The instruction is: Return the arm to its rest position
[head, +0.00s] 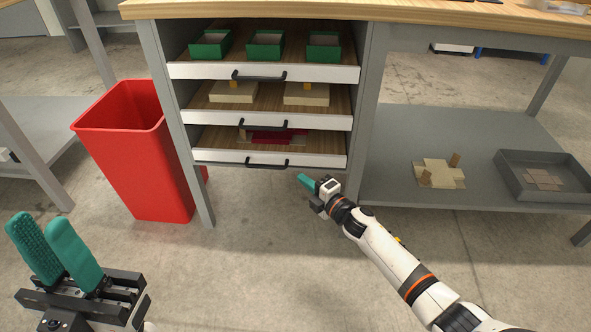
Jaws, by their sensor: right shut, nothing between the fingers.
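My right gripper (307,180) is in the middle of the head view, its arm coming in from the lower right. Its teal fingers are shut and empty. They are just below and in front of the lowest drawer (215,145), apart from the handles as far as I can see. My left gripper (50,235) is at the lower left, with its two teal fingers pointing up. They are apart with nothing between them, and its arm is mostly out of view.
Three drawers under the workbench (400,10) stand pulled out, holding green boxes (265,45), beige blocks (233,92) and a dark red piece (275,137). A red bin (150,160) stands left. A lower shelf (400,135) on the right holds a cardboard piece (440,172) and grey tray (510,180).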

